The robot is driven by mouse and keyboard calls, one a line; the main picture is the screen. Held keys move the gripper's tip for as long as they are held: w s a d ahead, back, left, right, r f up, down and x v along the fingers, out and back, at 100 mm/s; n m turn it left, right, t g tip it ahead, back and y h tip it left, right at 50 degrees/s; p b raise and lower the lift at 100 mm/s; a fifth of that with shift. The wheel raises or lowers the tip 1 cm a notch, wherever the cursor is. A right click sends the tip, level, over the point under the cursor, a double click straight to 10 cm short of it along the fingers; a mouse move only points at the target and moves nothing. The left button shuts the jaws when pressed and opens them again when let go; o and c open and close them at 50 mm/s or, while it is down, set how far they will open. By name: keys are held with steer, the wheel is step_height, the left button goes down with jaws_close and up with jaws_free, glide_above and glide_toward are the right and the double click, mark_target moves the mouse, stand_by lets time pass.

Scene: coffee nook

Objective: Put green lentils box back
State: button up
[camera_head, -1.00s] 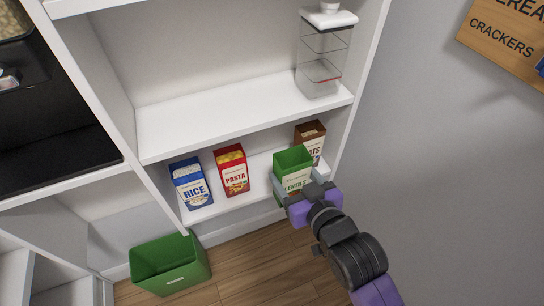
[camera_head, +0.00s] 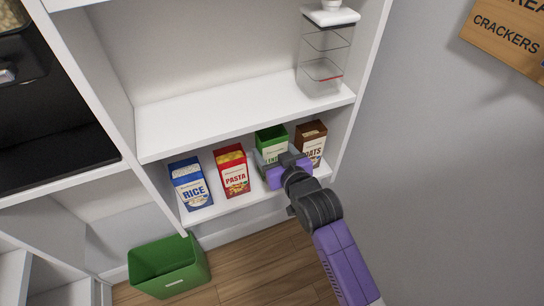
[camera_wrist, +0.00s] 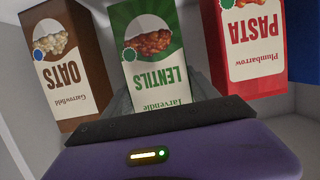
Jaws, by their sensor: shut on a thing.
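The green lentils box (camera_head: 271,141) is at the lower shelf (camera_head: 240,201), upright between the red pasta box (camera_head: 233,172) and the brown oats box (camera_head: 312,144). My gripper (camera_head: 277,163) is shut on its lower front part; my purple wrist hides part of the box in the head view. In the wrist view the lentils box (camera_wrist: 151,45) appears upside down, with the oats box (camera_wrist: 66,60) to its left and the pasta box (camera_wrist: 243,45) to its right. Whether its base touches the shelf is hidden.
A blue rice box (camera_head: 190,184) stands at the left of the lower shelf. A clear dispenser (camera_head: 322,60) stands on the shelf above, at the right. A green bin (camera_head: 170,268) is on the floor at lower left. A shelf side panel bounds the right.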

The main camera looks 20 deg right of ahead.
mark_target(272, 157)
steer(key=shift+w+f, duration=0.2)
steer(key=shift+f, duration=1.15)
steer(key=shift+f, duration=0.1)
steer(key=shift+f+b, duration=0.15)
steer(key=shift+b, duration=0.2)
steer(key=o, duration=1.9)
steer(key=shift+r, duration=0.3)
steer(key=p+v, duration=0.1)
steer(key=v, duration=1.1)
steer(key=shift+f+p, duration=0.1)
steer(key=shift+p, duration=0.25)
